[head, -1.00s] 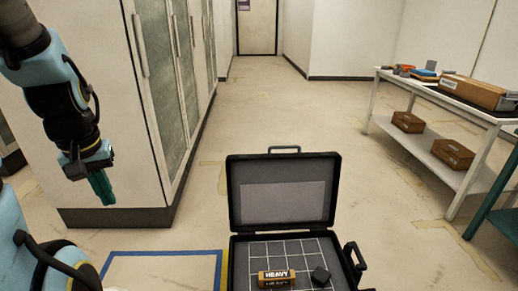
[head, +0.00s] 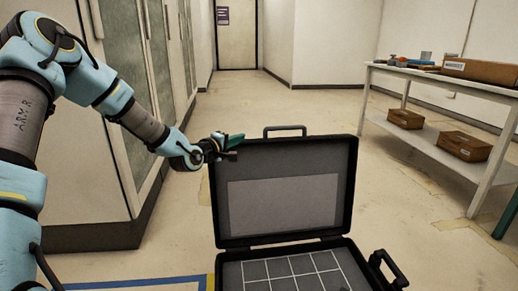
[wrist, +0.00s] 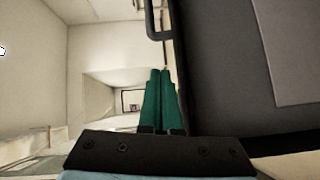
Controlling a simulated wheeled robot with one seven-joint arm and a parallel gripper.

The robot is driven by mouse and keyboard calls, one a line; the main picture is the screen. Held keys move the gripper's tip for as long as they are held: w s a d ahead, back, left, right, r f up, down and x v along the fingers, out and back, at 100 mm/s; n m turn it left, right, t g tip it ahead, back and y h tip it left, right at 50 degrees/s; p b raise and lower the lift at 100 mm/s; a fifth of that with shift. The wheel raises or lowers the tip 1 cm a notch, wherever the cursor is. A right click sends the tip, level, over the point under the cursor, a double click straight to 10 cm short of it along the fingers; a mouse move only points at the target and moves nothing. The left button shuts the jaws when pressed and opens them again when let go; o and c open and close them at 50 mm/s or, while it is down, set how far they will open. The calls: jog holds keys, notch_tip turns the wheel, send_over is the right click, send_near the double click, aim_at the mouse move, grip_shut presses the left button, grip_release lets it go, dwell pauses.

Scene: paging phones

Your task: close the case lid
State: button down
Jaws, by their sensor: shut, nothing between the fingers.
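The black case stands open on the floor in the head view, its lid (head: 283,205) raised roughly upright with a grey panel inside and a handle (head: 284,130) on its top edge. The base (head: 232,275) has a grid-lined floor, cut off by the lower frame edge. My gripper (head: 236,142) is shut and empty at the lid's upper left corner; I cannot tell whether it touches. In the wrist view the green fingers (wrist: 160,75) lie together, just left of the lid's edge, and the lid (wrist: 220,70) fills the right side.
Tall cabinets (head: 120,120) stand at the left. A white table (head: 430,75) with boxes on top and on its lower shelf stands at the right. Blue tape (head: 150,284) marks the floor left of the case. The floor behind the case is clear.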

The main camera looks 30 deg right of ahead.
jog(key=shift+n+t+h, duration=0.3)
jog(key=shift+n+h, duration=0.3)
jog(key=x, duration=0.4)
jog(key=b+x, duration=0.1)
jog(key=x, duration=0.2)
jog(key=b+x, duration=0.1)
jog(key=x, duration=0.3)
jog(key=shift+s+d, duration=0.25)
jog(key=shift+d, duration=0.2)
jog(key=shift+s, duration=0.15)
